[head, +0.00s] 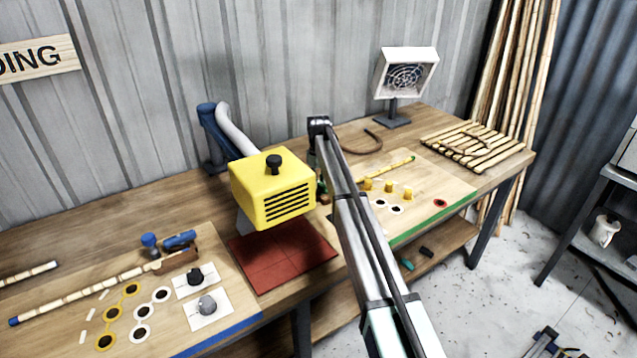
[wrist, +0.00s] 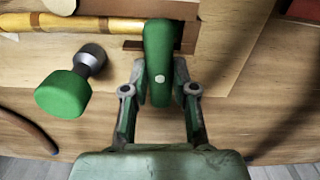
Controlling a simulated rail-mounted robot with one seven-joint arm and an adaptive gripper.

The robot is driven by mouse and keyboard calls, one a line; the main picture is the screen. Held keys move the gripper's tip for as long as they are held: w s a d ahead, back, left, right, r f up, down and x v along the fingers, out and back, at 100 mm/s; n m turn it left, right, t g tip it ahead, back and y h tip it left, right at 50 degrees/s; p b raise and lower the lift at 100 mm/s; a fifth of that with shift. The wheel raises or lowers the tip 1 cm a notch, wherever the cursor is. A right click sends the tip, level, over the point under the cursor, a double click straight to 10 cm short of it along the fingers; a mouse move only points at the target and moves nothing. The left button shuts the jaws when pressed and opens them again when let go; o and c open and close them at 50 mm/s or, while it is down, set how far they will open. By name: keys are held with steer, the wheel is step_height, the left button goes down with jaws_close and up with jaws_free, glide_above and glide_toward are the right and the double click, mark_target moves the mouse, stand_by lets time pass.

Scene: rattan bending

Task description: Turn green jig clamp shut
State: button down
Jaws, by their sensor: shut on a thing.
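The green jig clamp (wrist: 158,48) shows in the wrist view as a rounded green lever with a pale hexagonal bolt head. It lies over a brown block and the end of a yellow rattan pole (wrist: 75,22). My gripper (wrist: 158,88) has one finger on each side of the lever and is shut on it. In the head view my arm hides most of the clamp and the gripper; only small green parts show beside the arm. A green knob (wrist: 62,93) on a metal stub stands left of the clamp in the wrist view.
A yellow heater box (head: 272,190) with a hose stands left of my arm above a red tiled mat (head: 282,255). The green-edged board (head: 450,190) carries yellow pegs (head: 388,188). A white fan (head: 405,75) and a slatted rack (head: 478,145) stand at the back right.

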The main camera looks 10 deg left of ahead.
mark_target(319, 182)
steer(key=shift+f+m, duration=0.1)
steer(key=shift+m, duration=0.5)
steer(key=shift+s, duration=0.1)
steer(key=c, duration=0.9)
jaws_free()
step_height(319, 182, up, 12)
steer(key=shift+r, duration=0.1)
